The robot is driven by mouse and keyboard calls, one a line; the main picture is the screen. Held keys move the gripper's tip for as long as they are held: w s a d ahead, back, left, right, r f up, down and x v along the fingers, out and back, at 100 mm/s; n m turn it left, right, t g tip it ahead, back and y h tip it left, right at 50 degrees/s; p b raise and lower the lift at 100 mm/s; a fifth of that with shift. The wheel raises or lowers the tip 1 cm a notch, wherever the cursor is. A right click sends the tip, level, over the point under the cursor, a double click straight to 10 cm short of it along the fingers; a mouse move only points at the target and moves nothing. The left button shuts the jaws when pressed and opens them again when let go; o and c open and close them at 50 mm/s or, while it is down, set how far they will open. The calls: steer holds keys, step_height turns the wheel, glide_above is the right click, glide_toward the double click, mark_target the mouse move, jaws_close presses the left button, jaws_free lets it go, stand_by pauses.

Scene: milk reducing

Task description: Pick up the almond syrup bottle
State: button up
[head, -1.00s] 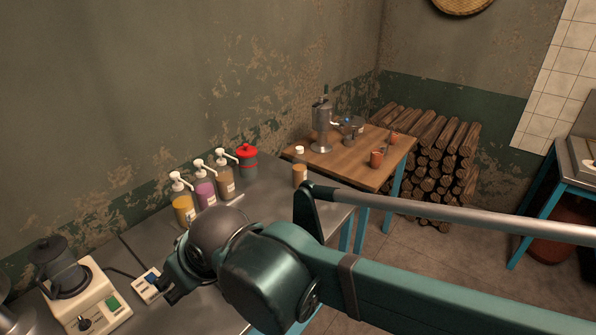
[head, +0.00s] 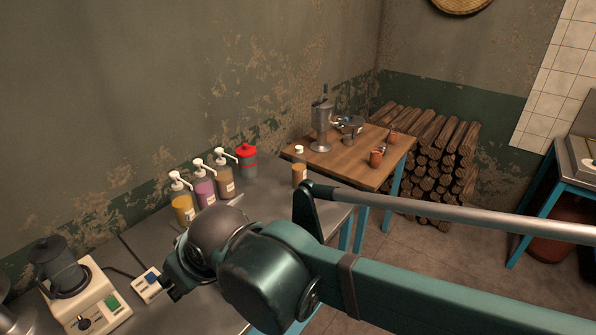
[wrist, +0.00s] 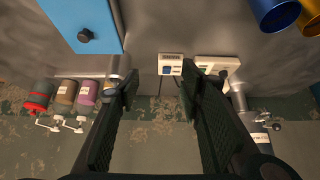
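Three pump bottles with white pumps stand in a row on the steel counter by the wall: yellow (head: 183,208), purple (head: 204,192) and brown (head: 225,181). Their labels are too small to read, so I cannot tell which is almond syrup. In the wrist view the brown bottle (wrist: 66,93) and the purple bottle (wrist: 86,93) show at the left, beyond the left finger. My gripper (wrist: 160,88) is open with nothing between its fingers. In the head view my gripper (head: 172,290) is partly hidden by my arm, over the counter in front of the bottles.
A red-topped canister (head: 247,161) stands beyond the brown bottle. A small orange-brown bottle (head: 299,175) stands near the counter's far end. A wooden table (head: 350,165) holds cups and a metal press.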

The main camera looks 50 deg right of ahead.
steer(key=w+d+r+t+y, duration=0.1)
steer(key=w+d+r+t, duration=0.15)
steer(key=w, duration=0.45)
steer(key=w+d+r+t, duration=0.1)
steer(key=w+d, duration=0.3)
steer(key=w, duration=0.3)
steer(key=w+d+r+m+t+h, duration=0.15)
steer(key=w+d, duration=0.25)
steer(key=d, duration=0.4)
steer(key=w+d+r+t, duration=0.2)
steer(key=w+d, duration=0.2)
steer(key=d, duration=0.4)
steer(key=d+m+t+h, duration=0.1)
steer(key=d+m+h, duration=0.3)
steer(key=d, duration=1.6)
steer(key=s+d+f+m+h, duration=0.1)
steer(key=s+d+h, duration=0.2)
steer(key=d, duration=0.6)
steer(key=s+d+m+h+p, duration=0.1)
steer(key=s+d+h, duration=0.2)
steer(key=s+d, duration=0.3)
steer(key=d, duration=0.3)
steer(key=shift+f+g, duration=0.4)
steer(key=shift+s, duration=0.1)
steer(key=shift+f, duration=0.15)
